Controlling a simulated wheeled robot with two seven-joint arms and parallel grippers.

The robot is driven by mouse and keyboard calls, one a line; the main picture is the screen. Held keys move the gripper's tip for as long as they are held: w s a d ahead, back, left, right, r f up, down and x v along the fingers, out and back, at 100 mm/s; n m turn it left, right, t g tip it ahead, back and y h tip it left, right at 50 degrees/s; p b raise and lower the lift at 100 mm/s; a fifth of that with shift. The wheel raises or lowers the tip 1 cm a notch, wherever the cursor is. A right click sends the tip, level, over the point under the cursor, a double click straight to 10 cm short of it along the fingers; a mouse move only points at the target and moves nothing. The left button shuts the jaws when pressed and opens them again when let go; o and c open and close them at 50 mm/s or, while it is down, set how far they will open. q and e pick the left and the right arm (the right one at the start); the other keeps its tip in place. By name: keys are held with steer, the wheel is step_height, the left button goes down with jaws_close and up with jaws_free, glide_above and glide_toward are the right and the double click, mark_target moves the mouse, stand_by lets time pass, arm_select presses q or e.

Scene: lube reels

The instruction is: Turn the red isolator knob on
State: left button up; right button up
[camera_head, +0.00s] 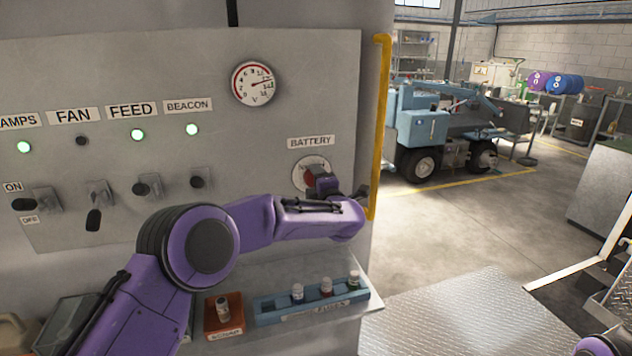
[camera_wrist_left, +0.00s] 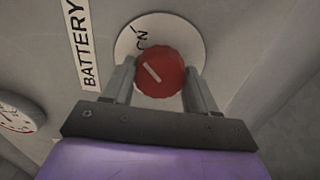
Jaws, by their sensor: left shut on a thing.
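The red isolator knob (camera_wrist_left: 161,72) sits on a round white plate (camera_wrist_left: 187,32) under the BATTERY label, which shows in the head view (camera_head: 310,142). In the left wrist view the knob has a white pointer line lying diagonally, and part of the word ON shows on the plate. My left gripper (camera_wrist_left: 160,85) is shut on the knob, with one finger on each side. In the head view the gripper (camera_head: 318,180) covers part of the red knob (camera_head: 309,177). My right gripper is not in view; only a purple part of my right arm shows at the lower right corner.
A yellow rail (camera_head: 379,130) runs down the panel's right edge, close to my left wrist. Below, a shelf holds a blue fuse tray (camera_head: 268,314) and an orange box (camera_head: 212,328). Toggle switches (camera_head: 97,195) line the panel's left. A gauge (camera_head: 254,84) sits above.

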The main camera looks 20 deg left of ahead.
arm_select(q)
steer(key=o, duration=1.1)
steer(key=shift+c, duration=0.2)
steer(key=b+v, duration=0.4)
steer(key=v, duration=0.6)
steer(key=shift+s+d, duration=0.2)
